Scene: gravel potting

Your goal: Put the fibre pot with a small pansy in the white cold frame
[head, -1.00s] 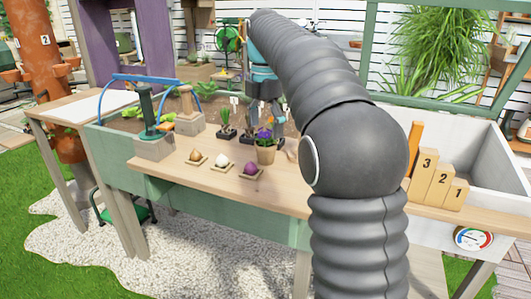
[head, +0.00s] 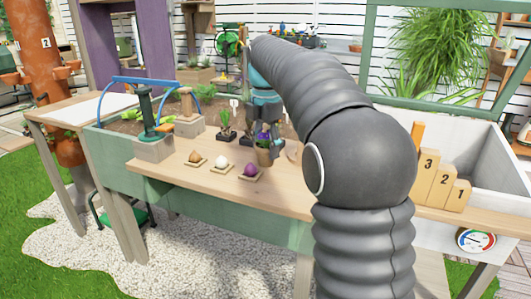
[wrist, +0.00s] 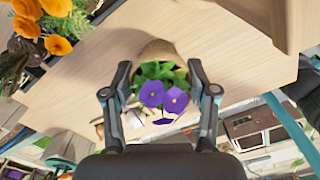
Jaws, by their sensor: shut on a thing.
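In the wrist view the pot (wrist: 157,48) shows behind green leaves and purple flowers (wrist: 163,97). My gripper (head: 270,137) is shut on the pot, with one finger on each side of it, as the wrist view (wrist: 158,74) also shows. I cannot tell if the pot's base touches the bench. The white cold frame (head: 489,222) stands at the right with its green-framed lid (head: 445,103) raised; my arm hides its left part.
Wooden numbered steps (head: 429,177) stand at the cold frame's near left edge. Orange flowers (wrist: 40,25) show in the wrist view.

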